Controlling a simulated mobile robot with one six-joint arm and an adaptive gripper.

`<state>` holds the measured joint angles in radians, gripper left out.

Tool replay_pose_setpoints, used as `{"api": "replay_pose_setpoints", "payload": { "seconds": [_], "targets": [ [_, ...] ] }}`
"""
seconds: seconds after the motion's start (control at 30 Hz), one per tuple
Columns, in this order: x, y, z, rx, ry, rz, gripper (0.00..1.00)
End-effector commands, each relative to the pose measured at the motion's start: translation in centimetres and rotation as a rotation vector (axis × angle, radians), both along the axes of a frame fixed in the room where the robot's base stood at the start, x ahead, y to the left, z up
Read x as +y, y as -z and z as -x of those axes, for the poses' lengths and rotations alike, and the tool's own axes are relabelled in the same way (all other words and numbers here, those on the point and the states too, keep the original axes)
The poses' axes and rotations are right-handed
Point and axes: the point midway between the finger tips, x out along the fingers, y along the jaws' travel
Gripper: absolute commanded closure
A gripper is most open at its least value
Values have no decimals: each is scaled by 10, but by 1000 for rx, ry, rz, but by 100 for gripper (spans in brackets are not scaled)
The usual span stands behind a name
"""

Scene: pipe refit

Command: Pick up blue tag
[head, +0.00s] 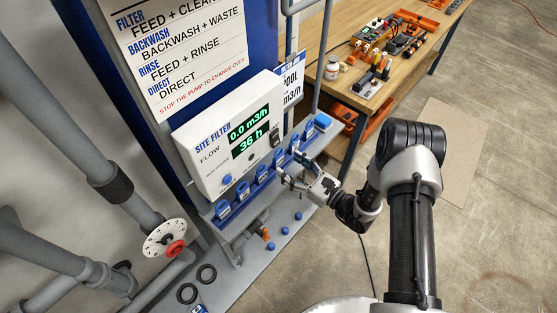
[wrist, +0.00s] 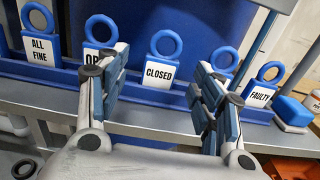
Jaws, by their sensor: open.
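Several tags with blue rings and white lettered plates stand in a row in a blue rail (wrist: 65,76). In the wrist view I read ALL FINE (wrist: 41,48), CLOSED (wrist: 160,70) and FAULTY (wrist: 262,93). A tag starting with OP (wrist: 97,48) and another tag (wrist: 226,62) are partly hidden by my fingers. The row also shows in the head view, with a tag (head: 243,191) below the display box. My gripper (wrist: 160,82) is open and empty, its fingers either side of the CLOSED tag in the picture. I cannot tell whether they touch anything.
The site filter box (head: 226,135) stands just behind the row. A blue block (wrist: 293,112) sits at the rail's right end. Black rings (head: 187,293) and small blue caps (head: 285,230) lie on the lower shelf. A wooden bench (head: 345,88) with tools stands at the back right.

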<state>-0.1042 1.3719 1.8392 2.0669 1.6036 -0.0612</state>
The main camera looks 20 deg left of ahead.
Motion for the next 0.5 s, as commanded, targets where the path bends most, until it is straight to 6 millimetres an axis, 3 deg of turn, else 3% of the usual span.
{"api": "replay_pose_setpoints", "payload": {
  "seconds": [0.23,0.5],
  "targets": [
    [18,0,-7,-3,-3,0,39],
    [51,-1,-24,-2,-2,0,39]
  ]
}}
